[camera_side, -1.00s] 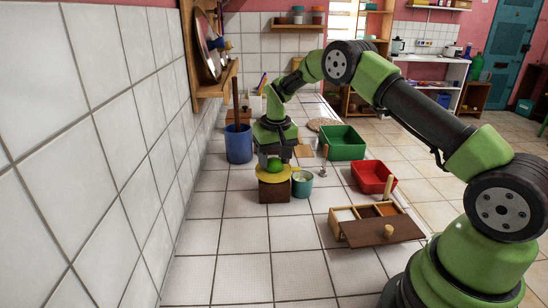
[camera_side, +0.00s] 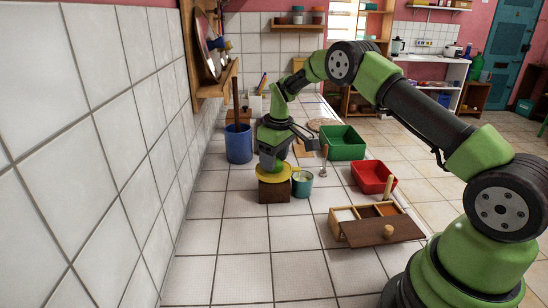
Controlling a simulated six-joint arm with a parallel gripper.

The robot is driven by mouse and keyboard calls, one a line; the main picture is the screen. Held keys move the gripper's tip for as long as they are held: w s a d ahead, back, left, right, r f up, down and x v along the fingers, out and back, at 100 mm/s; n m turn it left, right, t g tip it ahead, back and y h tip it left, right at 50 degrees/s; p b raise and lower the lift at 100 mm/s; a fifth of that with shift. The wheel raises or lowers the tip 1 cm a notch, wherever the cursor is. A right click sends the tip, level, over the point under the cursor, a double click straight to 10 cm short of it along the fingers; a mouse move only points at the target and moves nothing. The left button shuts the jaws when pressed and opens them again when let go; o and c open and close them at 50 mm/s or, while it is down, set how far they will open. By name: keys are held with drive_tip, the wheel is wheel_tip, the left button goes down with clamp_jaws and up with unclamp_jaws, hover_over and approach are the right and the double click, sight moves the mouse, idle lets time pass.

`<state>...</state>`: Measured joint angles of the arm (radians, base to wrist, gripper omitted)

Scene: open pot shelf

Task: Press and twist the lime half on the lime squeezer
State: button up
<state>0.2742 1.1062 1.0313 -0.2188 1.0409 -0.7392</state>
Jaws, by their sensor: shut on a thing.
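The lime squeezer (camera_side: 262,173) is a yellow round dish on top of a brown block (camera_side: 274,193). My gripper (camera_side: 271,167) points down right over the squeezer and is shut on the lime half. The lime half is almost wholly hidden behind the gripper now. From this view I cannot tell how firmly it bears on the squeezer.
A teal pot (camera_side: 302,187) stands close against the right of the block. A blue bin (camera_side: 239,146) is at back left, a green crate (camera_side: 345,143) and a red bin (camera_side: 372,177) to the right. A divided wooden box (camera_side: 375,226) lies at front right.

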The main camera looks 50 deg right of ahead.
drive_tip(key=shift+s+f, duration=0.1)
drive_tip(key=m, duration=0.4)
drive_tip(key=shift+m+h, duration=0.3)
drive_tip(key=shift+m, duration=0.1)
drive_tip(key=m, duration=0.3)
drive_tip(key=n, duration=0.3)
drive_tip(key=shift+n, duration=0.3)
drive_tip(key=n, duration=0.4)
